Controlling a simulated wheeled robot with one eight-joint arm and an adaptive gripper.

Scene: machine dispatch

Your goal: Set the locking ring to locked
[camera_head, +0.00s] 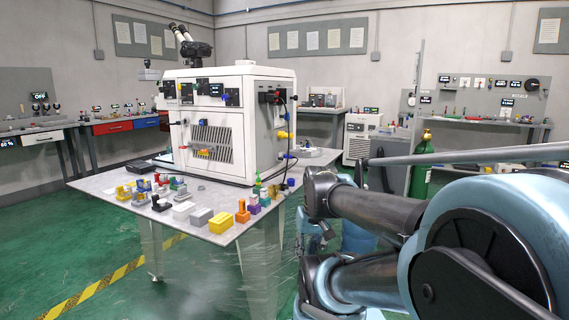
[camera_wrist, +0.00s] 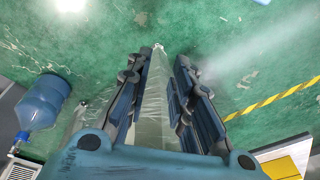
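No part can be surely picked out as the locking ring at this size. The large white machine (camera_head: 254,87) stands on the table. Its right side carries a black connector block, a yellow fitting (camera_head: 283,135) and a small blue part. Its front carries several small dark boxes and knobs (camera_head: 216,90). My gripper (camera_wrist: 157,66) shows in the wrist view with its two fingers apart. A pale, translucent strip appears between them over the green floor; I cannot tell its depth. No machine part shows in the wrist view.
The table (camera_head: 112,183) holds several small coloured blocks along its front edge. A green gas cylinder (camera_head: 421,165) and a grey-white cabinet (camera_head: 359,137) stand behind my arm. A blue water bottle (camera_wrist: 43,103) shows in the wrist view. Open green floor lies left of the table.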

